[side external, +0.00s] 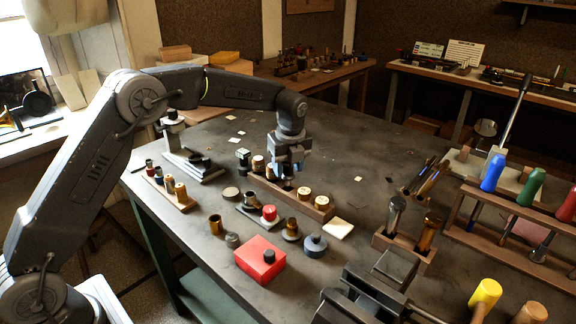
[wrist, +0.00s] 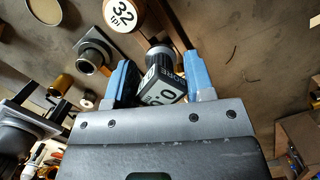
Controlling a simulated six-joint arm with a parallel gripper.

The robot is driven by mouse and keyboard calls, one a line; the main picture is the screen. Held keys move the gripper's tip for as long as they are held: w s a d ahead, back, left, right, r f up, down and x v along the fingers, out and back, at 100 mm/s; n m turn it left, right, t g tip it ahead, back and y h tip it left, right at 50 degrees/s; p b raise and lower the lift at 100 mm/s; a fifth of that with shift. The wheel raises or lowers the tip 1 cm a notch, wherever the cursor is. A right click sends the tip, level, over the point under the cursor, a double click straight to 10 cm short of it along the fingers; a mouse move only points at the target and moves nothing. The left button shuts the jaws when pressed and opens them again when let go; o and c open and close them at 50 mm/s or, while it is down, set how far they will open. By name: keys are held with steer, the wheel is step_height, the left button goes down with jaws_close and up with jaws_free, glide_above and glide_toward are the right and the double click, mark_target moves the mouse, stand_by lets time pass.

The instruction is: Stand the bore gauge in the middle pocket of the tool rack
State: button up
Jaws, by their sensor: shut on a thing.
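My gripper (side external: 289,172) is shut on the bore gauge, over the middle of a long wooden rack (side external: 318,214). In the wrist view the bore gauge (wrist: 164,84) is a dark block with white lettering and a grey round part beyond it, between the blue fingers (wrist: 160,80). The rack is probably the tool rack. Light round-topped pieces stand in it on both sides of my gripper; one top (wrist: 122,14) reads "32 tpi". The fingers hide the pocket below, so I cannot tell whether the gauge's lower end is inside it.
A red box (side external: 260,260), a red-knobbed piece (side external: 269,212) and small cylinders stand in front of the rack. A smaller wooden holder (side external: 180,203) is at left. A two-tool block (side external: 404,254) and a screwdriver rack (side external: 510,247) are at right. The bench behind is mostly clear.

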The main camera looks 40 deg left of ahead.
mark_target(288, 175)
steer(key=shift+f, duration=1.7)
steer(key=o, duration=1.5)
steer(key=shift+f, duration=0.1)
steer(key=shift+r, duration=3.5)
steer(key=shift+r, duration=0.1)
